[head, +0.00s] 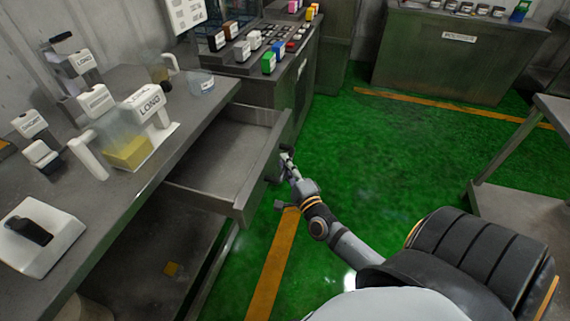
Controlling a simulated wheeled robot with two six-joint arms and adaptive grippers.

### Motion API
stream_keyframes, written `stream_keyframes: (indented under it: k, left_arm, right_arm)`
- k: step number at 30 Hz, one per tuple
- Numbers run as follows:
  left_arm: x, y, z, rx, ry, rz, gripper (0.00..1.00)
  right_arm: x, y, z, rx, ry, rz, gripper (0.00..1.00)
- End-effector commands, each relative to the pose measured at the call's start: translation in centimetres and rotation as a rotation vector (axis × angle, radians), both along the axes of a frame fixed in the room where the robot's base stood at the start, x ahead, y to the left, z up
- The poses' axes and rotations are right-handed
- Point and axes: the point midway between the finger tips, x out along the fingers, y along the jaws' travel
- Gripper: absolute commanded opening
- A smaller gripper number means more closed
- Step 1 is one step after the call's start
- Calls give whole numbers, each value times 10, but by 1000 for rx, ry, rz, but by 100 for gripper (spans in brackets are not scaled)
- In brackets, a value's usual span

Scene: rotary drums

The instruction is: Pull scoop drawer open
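The grey metal drawer (222,165) stands pulled out from under the workbench at the left. Its inside shows a bare floor, and no scoop is visible in the part I see. My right gripper (284,166) is at the outer face of the drawer front, reaching in from the lower right. The handle is hidden behind the gripper and the drawer front, so I cannot tell whether the fingers are closed around it. My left gripper is not in view.
The workbench (75,235) holds a clear container marked LONG (128,148), a white device with a dark top (38,235) and a clear round dish (201,83). A control console (262,75) stands behind the drawer. Green floor (390,160) is open to the right, with a metal table (525,195) beyond.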

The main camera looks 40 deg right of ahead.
Motion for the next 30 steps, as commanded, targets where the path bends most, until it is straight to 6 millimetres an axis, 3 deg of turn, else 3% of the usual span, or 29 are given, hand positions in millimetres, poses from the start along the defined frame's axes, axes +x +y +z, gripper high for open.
stream_keyframes:
  k: [1, 4, 15, 30]
  left_arm:
    - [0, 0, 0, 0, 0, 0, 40]
    - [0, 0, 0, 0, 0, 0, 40]
    - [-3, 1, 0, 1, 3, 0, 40]
    - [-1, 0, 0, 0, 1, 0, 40]
  right_arm:
    - [0, 0, -1, 0, 2, -1, 27]
    - [0, 0, -1, 0, 1, 0, 40]
    - [-5, 1, -1, -1, 1, 0, 41]
    - [-107, 14, -16, 0, 3, -1, 41]
